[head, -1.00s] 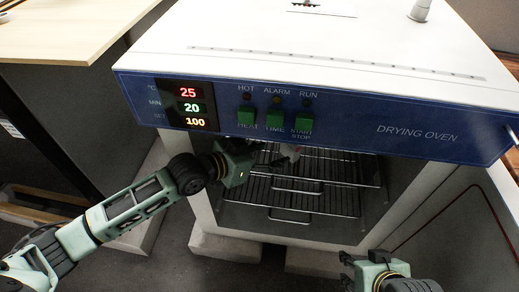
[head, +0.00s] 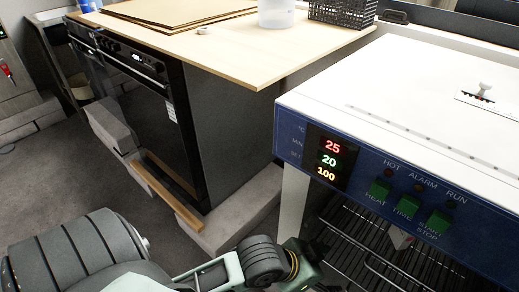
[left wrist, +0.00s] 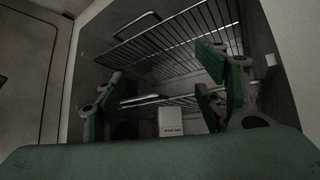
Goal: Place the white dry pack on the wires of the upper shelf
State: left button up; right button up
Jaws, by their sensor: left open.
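The white dry pack (left wrist: 171,121) shows in the left wrist view as a small pale block with dark print, inside the drying oven. It appears between my open left gripper's fingers (left wrist: 160,112), with a gap on both sides. A wire shelf (left wrist: 185,45) spans the upper part of that view; another wire edge runs just above the pack. I cannot tell which wires, if any, bear the pack. In the head view my left gripper (head: 318,268) is at the oven's opening, partly cut off. A small pale piece (head: 400,238) shows under the oven's panel. My right gripper is out of view.
The drying oven (head: 400,110) has a blue control panel (head: 350,165) overhanging its opening. A wooden-topped counter (head: 230,45) with a black basket (head: 343,10) stands to the left. Grey floor lies between the counter and my arm.

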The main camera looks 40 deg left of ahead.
pick_arm(q)
jog(key=s+a+f+n+g+y, duration=0.3)
jog(key=s+a, duration=0.6)
jog(key=s, duration=0.4)
jog(key=shift+a+f+n+g+y, duration=0.3)
jog(key=shift+a+f+g+y, duration=0.1)
jog(key=shift+f+y, duration=0.1)
jog(key=shift+c, duration=0.5)
